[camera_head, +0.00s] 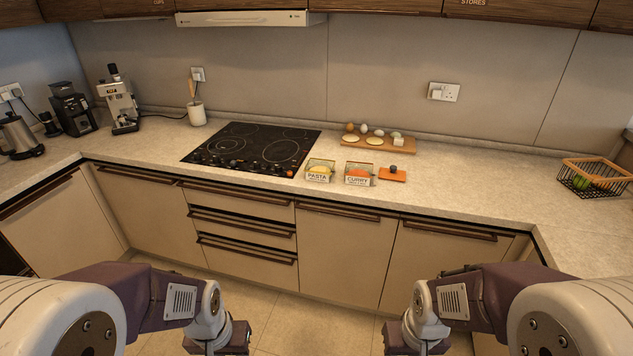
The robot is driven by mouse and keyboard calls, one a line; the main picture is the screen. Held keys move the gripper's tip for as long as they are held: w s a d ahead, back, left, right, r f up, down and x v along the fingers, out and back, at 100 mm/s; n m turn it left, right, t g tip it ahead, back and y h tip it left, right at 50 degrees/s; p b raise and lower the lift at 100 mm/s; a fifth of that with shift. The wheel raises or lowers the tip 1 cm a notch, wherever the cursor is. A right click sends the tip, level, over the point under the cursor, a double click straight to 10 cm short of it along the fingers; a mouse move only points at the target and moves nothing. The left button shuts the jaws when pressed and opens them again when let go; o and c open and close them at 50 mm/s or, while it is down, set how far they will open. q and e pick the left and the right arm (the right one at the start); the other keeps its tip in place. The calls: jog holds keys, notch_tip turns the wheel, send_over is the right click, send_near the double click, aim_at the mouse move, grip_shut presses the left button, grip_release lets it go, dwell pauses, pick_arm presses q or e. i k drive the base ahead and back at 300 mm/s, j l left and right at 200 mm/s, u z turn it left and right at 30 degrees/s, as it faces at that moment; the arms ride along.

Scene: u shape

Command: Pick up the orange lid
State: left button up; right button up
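The orange lid (393,175) lies flat on the counter near its front edge, with a dark knob on top. It sits just right of a clear container labelled CURRY (358,174) with orange contents. My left gripper (232,342) and my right gripper (402,342) are low at the bottom of the view, in front of the counter and well short of the lid. Their fingertips are not clearly visible, so I cannot tell whether they are open.
A PASTA container (319,171) stands left of CURRY, beside the black hob (252,148). A wooden board (378,142) with eggs and other food lies behind. A wire basket (594,179) stands far right. The counter (480,185) right of the lid is clear.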

aim_at(393, 174)
jog(key=i+l+z, duration=0.2)
jog(key=i+z, duration=0.15)
jog(key=i, duration=0.25)
jog(key=i+z, duration=0.35)
jog(key=i, duration=0.25)
jog(key=i+j+z, duration=0.1)
jog(key=i+z, duration=0.25)
jog(key=i, duration=0.25)
